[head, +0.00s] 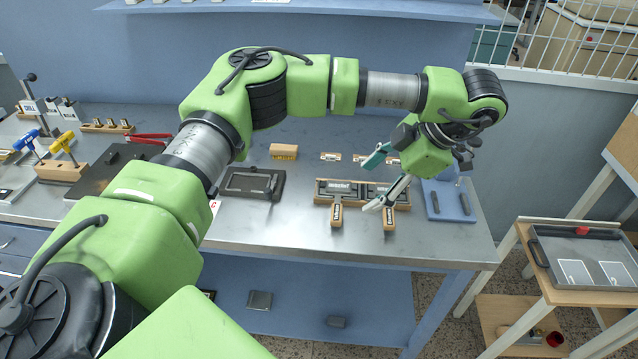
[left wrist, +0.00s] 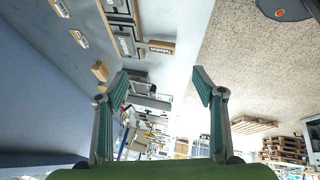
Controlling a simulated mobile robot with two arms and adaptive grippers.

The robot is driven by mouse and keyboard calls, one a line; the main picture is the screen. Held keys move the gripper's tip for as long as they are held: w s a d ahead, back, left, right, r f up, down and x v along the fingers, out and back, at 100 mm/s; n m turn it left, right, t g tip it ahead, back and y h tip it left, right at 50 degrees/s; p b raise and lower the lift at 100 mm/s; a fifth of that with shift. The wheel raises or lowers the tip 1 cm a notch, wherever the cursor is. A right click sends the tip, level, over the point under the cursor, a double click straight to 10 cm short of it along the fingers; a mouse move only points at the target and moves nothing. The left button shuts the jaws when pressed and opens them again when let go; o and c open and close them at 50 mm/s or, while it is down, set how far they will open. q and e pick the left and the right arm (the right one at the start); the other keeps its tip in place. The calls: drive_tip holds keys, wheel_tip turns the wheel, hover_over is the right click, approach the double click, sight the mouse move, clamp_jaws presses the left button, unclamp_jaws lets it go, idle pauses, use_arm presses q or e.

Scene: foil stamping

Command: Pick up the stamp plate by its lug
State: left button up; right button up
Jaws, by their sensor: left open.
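Two dark stamp plates sit side by side in a wooden rack (head: 316,200) near the bench's front edge. The left stamp plate (head: 340,187) shows clearly, and my gripper partly covers the right one. Wooden tabs with dark labels, which look like lugs, point to the front: the left lug (head: 336,216) and the right lug (head: 390,218). I cannot tell which plate is meant. My left gripper (head: 377,180) is open and empty, above the rack's right part. In the left wrist view, a labelled lug (left wrist: 161,47) lies beyond the open fingers. My right gripper is not in view.
A blue pad (head: 447,201) with dark tools lies right of the rack. A dark frame (head: 250,184) lies to its left, and a wooden block (head: 284,151) stands behind. A side cart with a tray (head: 590,258) stands at right. The bench's front strip is clear.

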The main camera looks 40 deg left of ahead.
sight(340, 212)
use_arm(q)
drive_tip(key=x, duration=0.2)
drive_tip(key=p+x, duration=0.1)
drive_tip(key=x, duration=0.2)
drive_tip(key=p+x, duration=0.1)
drive_tip(key=x, duration=0.2)
drive_tip(key=shift+d+f, duration=0.25)
drive_tip(key=shift+d, duration=0.05)
drive_tip(key=p+x, duration=0.1)
drive_tip(key=x, duration=0.2)
drive_tip(key=shift+a+f+p, duration=0.2)
drive_tip(key=shift+a+p, duration=0.05)
drive_tip(key=shift+p, duration=0.1)
drive_tip(key=shift+a+f, duration=0.15)
drive_tip(key=shift+f, duration=0.2)
drive_tip(key=shift+c, duration=1.2)
drive_tip(key=c, duration=1.2)
drive_tip(key=shift+r, duration=0.1)
drive_tip(key=shift+c, duration=0.6)
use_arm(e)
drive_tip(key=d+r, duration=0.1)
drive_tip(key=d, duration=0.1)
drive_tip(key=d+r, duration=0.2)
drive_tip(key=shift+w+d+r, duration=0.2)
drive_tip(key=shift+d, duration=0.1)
